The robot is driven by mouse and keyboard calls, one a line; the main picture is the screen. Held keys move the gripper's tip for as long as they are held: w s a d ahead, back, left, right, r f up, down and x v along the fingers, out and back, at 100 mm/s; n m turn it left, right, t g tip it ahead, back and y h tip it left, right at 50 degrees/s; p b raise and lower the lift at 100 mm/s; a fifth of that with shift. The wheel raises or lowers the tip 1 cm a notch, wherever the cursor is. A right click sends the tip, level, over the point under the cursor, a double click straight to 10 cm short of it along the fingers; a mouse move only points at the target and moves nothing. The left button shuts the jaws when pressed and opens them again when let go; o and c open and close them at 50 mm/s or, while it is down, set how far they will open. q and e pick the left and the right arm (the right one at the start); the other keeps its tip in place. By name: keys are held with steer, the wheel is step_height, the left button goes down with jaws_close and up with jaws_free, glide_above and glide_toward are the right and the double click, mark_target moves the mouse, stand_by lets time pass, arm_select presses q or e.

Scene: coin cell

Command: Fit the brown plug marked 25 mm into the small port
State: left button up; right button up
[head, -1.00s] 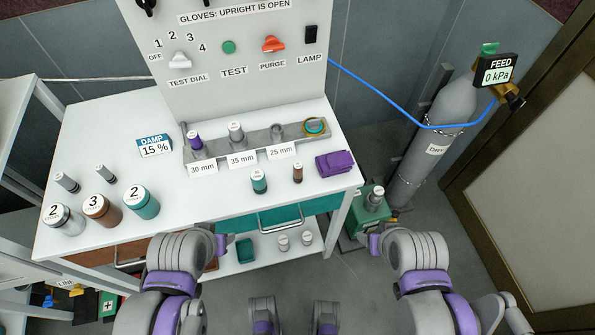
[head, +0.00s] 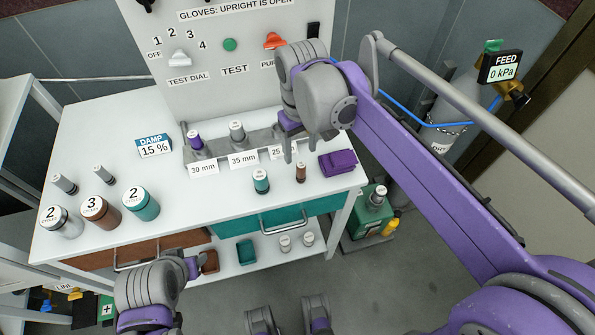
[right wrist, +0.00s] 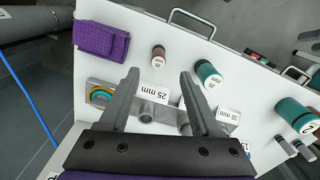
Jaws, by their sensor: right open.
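The small brown plug (head: 300,173) stands upright on the white bench, in front of the 25 mm label (head: 279,152). In the right wrist view the brown plug (right wrist: 158,53) appears just beyond the gap between my open fingertips. My right gripper (head: 300,150) is open and empty, pointing down over the rack's right end. It hides much of the 25 mm port in the head view. The grey port (right wrist: 146,117) shows between my fingers in the right wrist view, beside its label. My left gripper (head: 194,267) is low in front of the bench; its fingers are unclear.
A teal plug (head: 261,181) stands left of the brown one, and a folded purple cloth (head: 338,163) lies to its right. The 30 mm port holds a purple-banded plug (head: 195,140). Several canisters stand at the bench's left. The control panel (head: 215,45) rises behind the rack.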

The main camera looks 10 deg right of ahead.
mark_target(301, 164)
step_height(301, 164, down, 8)
steer(key=shift+w+d+r+b, duration=0.15)
steer(key=shift+r+b, duration=0.1)
steer(key=shift+b, duration=0.15)
jaws_close()
